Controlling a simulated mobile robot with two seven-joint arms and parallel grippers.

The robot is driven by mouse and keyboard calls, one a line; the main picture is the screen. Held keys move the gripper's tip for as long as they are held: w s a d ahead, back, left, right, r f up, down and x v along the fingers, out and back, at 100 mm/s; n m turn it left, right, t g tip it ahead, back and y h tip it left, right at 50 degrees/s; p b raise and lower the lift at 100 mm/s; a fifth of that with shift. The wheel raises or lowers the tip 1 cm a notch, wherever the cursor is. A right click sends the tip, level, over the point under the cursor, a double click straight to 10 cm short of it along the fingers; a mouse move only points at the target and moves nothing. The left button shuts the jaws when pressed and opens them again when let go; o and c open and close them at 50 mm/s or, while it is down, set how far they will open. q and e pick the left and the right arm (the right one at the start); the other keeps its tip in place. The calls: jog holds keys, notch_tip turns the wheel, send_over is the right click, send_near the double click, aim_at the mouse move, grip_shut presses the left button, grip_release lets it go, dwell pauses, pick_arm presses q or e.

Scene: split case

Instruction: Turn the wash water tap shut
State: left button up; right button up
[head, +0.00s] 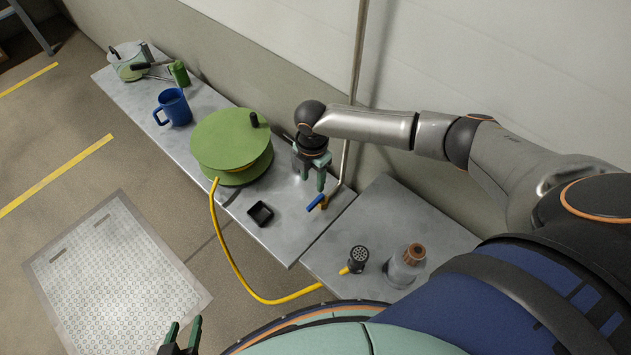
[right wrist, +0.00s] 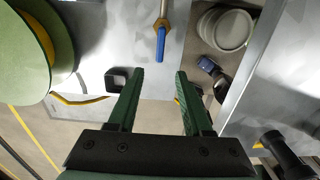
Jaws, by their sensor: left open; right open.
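The tap has a brass body (head: 324,204) at the end of a bent metal pipe (head: 345,165) and a blue lever (head: 315,202). It is at the right end of the long grey bench. In the right wrist view the blue lever (right wrist: 160,45) is roughly in line with the pipe and points toward my fingers. My right gripper (head: 311,181) is open and empty, pointing down beside the tap, apart from the lever. Its fingers (right wrist: 160,75) frame free space just short of the lever tip. My left gripper (head: 183,338) is open and empty at the bottom edge of the head view.
A green hose reel (head: 228,140) stands left of my right gripper; its yellow hose (head: 234,265) runs to a black spray head (head: 358,259). The wall is close behind.

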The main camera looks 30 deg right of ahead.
aim_at(313, 204)
notch_tip(313, 204, down, 10)
jog(key=b, duration=0.7)
jog(key=shift+r, duration=0.25)
jog(key=shift+f+b, duration=1)
jog(key=shift+b, duration=0.05)
grip_shut()
